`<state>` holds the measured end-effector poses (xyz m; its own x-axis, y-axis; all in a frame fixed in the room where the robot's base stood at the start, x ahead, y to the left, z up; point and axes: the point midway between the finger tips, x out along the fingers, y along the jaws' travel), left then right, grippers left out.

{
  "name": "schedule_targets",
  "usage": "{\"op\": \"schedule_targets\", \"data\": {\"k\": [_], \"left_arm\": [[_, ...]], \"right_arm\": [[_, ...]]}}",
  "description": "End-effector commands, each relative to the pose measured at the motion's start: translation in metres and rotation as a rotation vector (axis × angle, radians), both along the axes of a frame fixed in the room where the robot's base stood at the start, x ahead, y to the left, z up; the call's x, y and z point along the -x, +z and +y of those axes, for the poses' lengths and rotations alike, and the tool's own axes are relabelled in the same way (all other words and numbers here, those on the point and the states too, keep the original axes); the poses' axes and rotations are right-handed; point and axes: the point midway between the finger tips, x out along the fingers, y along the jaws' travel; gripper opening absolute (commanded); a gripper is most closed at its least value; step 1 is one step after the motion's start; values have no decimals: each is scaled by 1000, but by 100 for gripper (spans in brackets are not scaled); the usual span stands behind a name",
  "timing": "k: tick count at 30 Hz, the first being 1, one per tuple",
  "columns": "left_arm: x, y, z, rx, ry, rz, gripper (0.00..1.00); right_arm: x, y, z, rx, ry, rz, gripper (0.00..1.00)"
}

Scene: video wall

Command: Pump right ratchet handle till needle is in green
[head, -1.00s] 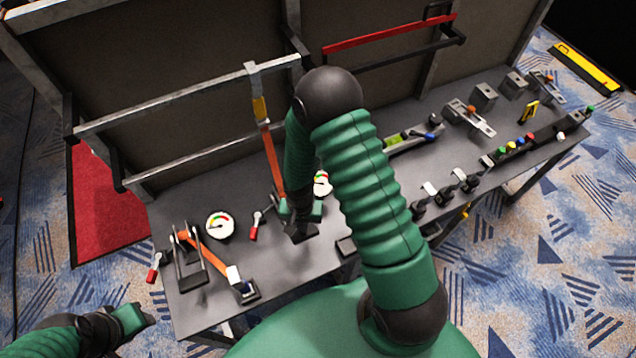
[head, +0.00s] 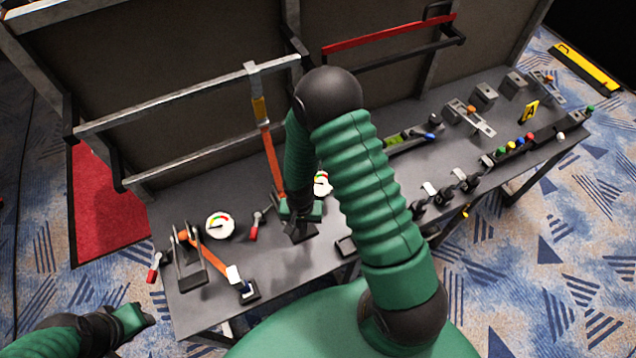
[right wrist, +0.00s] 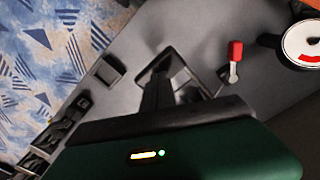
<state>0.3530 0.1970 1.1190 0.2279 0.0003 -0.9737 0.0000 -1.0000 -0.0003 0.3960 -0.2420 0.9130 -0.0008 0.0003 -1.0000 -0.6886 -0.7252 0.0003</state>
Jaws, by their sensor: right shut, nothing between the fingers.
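The right ratchet handle (head: 271,158) is an orange bar with a yellow upper part, standing nearly upright beside my right forearm in the head view. My right gripper (head: 300,232) is shut and points down at the table, just right of the handle's lower end. I cannot tell whether it touches the ratchet. The gauge (head: 322,184) beside it is partly hidden by my arm. A gauge with a red band (right wrist: 305,42) shows in the right wrist view; its needle is unclear. My left gripper (head: 146,318) hangs off the table at lower left; its jaws are unclear.
The left ratchet's orange handle (head: 212,256) slants down at the table's left, near a white gauge (head: 219,225) and a red-handled lever (head: 256,228). A red lever (right wrist: 235,58) stands close by in the right wrist view. Grey rails (head: 190,95) run behind.

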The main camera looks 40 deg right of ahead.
Motion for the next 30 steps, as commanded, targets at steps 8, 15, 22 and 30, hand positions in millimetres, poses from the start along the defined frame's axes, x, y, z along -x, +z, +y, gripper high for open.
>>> {"op": "schedule_targets", "data": {"k": [8, 15, 22, 30], "left_arm": [[0, -1, 0, 0, 0, 0, 36], [0, -16, 0, 0, 0, 0, 36], [0, -29, 0, 0, 0, 0, 36], [0, -44, 0, 0, 0, 0, 36]], "right_arm": [[0, -1, 0, 0, 0, 0, 0], [0, -19, 0, 0, 1, 1, 0], [0, -35, 0, 0, 0, 0, 0], [-1, -54, 0, 1, 0, -1, 0]]}}
